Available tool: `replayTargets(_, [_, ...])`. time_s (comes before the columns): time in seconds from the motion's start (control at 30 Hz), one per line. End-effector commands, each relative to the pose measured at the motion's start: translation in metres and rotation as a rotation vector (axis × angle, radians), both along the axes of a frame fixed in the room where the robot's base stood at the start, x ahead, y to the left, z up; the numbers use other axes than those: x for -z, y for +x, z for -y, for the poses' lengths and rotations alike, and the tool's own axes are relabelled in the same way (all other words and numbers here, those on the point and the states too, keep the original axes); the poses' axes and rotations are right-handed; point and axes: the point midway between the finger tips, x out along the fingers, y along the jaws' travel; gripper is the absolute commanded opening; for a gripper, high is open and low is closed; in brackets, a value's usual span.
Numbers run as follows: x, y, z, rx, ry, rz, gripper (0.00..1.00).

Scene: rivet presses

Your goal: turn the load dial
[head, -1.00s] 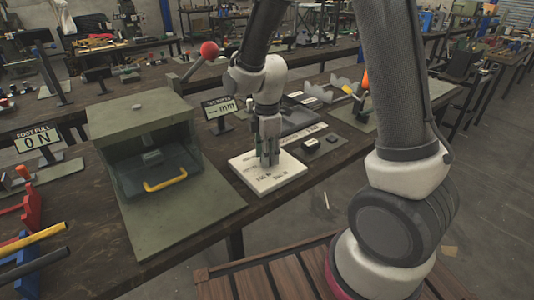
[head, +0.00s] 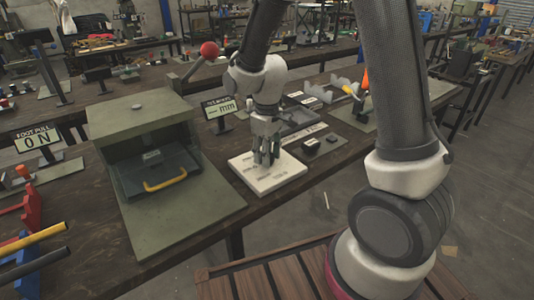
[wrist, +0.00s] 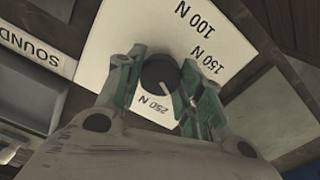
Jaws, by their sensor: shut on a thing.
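The load dial (wrist: 158,72) is a round black knob with a white pointer line, on a white plate (wrist: 160,25) marked 100 N, 150 N and 250 N. The pointer line lies towards the lower right in the wrist view, near the 250 N mark. My gripper (wrist: 162,70) is shut on the dial, with one green-padded finger at each side of it. In the head view, my gripper (head: 265,158) points down onto the white plate (head: 285,180), and its fingers hide the dial.
A green press box (head: 140,105) with a yellow-handled drawer (head: 165,181) stands left of the plate. A small mm display (head: 222,108) stands behind it. A small dark switch block (head: 311,145) sits to the right. A FOOT PULL sign (head: 38,140) is at far left.

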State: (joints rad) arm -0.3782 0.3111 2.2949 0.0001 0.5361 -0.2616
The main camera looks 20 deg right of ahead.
Motion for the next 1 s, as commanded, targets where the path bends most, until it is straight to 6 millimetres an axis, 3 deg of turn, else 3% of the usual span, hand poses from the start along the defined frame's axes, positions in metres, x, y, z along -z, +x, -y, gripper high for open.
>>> replayTargets(0.5, [-0.0008, 0.0012, -0.0003, 0.434, 0.001, 0.003, 0.13])
replayTargets(1.0, [-0.0008, 0.0014, -0.0003, 0.598, 0.002, 0.003, 0.13])
